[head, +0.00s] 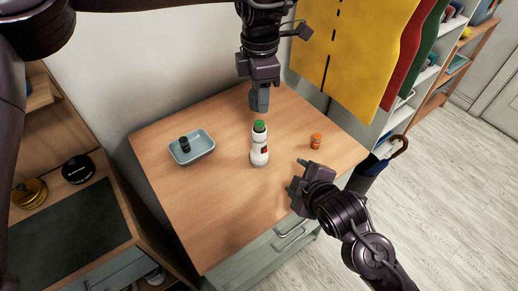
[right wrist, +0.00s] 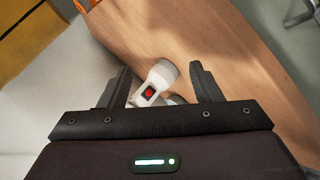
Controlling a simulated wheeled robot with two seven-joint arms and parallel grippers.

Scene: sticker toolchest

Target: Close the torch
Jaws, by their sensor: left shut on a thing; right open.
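The white torch (head: 259,155) stands upright in the middle of the wooden cabinet top, with a red button on its side and a green part (head: 259,126) at its top end. My left gripper (head: 260,108) points down just above the green top. My right gripper (head: 297,177) is open, in front and to the right of the torch. In the right wrist view the torch (right wrist: 163,74) shows between the open fingers (right wrist: 162,85), beyond their tips; its green end is hidden.
A blue tray (head: 207,148) holding a small black cylinder (head: 184,144) lies left of the torch. A small orange container (head: 316,141) stands to the right. The cabinet top (head: 215,215) is clear at the front. Yellow and red cloths hang at the back right.

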